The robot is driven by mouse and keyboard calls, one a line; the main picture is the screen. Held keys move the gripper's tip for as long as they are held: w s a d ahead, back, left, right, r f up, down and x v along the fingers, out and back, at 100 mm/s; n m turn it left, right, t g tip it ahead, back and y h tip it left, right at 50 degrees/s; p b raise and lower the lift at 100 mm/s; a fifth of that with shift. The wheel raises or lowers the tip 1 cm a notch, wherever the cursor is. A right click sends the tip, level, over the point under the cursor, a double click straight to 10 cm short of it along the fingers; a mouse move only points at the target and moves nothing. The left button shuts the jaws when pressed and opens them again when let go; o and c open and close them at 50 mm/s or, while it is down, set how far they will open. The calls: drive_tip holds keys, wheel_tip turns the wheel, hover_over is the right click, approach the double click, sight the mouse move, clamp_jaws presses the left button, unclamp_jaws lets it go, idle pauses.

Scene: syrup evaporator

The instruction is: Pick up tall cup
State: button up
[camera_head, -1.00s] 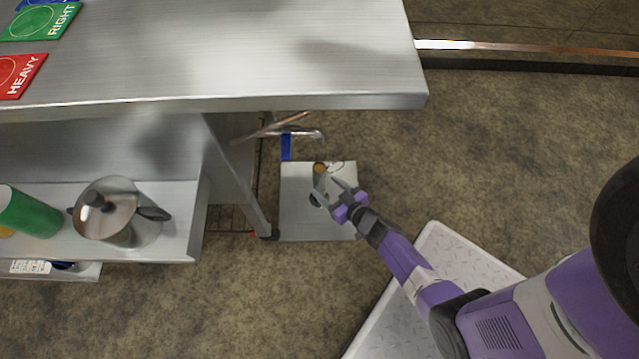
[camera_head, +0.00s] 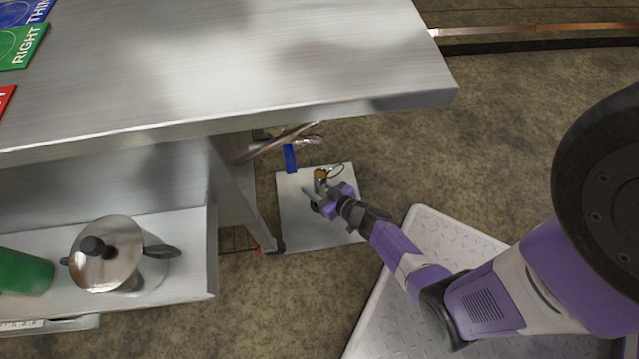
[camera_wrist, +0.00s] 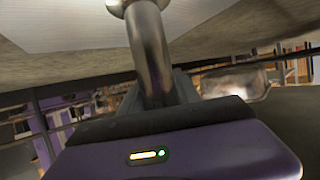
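The tall cup (camera_head: 320,176) is a narrow metal cylinder with an amber top in the head view. It is at a grey square plate (camera_head: 300,228) low beside the table's leg. My gripper (camera_head: 314,193) is at the cup, with a finger showing on its left side. In the wrist view, a shiny metal cylinder (camera_wrist: 150,50) with a flared end rises right in front of the gripper's purple body, which hides its lower part. I cannot tell whether the fingers touch the cup or whether it is lifted.
A steel table (camera_head: 250,60) overhangs the area at the upper left. Its lower shelf (camera_head: 190,245) holds a lidded metal pot (camera_head: 105,255) and a green cylinder (camera_head: 25,272). A blue piece (camera_head: 290,158) and a metal rod (camera_head: 275,142) are just behind the plate. Open floor is to the right.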

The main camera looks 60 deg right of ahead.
sight(316, 173)
clamp_jaws()
drive_tip(key=shift+r, duration=0.3)
drive_tip(key=shift+r+p, duration=4.1)
drive_tip(key=shift+r, duration=0.6)
